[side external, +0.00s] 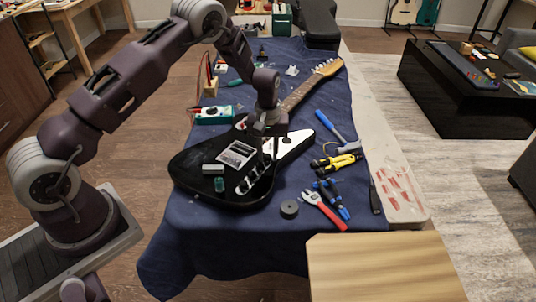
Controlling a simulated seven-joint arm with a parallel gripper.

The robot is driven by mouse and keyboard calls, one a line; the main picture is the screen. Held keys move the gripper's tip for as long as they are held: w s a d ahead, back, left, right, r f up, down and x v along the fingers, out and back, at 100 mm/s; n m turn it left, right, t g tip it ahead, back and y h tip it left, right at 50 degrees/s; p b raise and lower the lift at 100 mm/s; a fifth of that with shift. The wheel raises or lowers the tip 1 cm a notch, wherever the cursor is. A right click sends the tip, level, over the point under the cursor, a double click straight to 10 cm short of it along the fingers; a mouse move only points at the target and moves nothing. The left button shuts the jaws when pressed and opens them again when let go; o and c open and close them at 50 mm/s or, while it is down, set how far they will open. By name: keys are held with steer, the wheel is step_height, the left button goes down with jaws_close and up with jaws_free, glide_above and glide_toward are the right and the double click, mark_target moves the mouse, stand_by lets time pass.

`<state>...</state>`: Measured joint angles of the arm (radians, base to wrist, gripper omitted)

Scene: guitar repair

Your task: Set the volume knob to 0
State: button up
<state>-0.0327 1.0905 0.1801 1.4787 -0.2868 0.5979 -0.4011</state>
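A black electric guitar (205,163) with a white pickguard (293,141) lies face up on a blue cloth, its neck pointing to the back right. A bright control plate (251,180) with small knobs sits on the near part of its body. The knobs are too small to tell which is the volume knob or where it is set. My gripper (268,156) points down over the guitar body, just behind the control plate. I cannot tell whether its fingers touch anything or how far apart they are.
A multimeter (214,115) lies behind left.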

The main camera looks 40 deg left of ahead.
steer(key=m, duration=1.2)
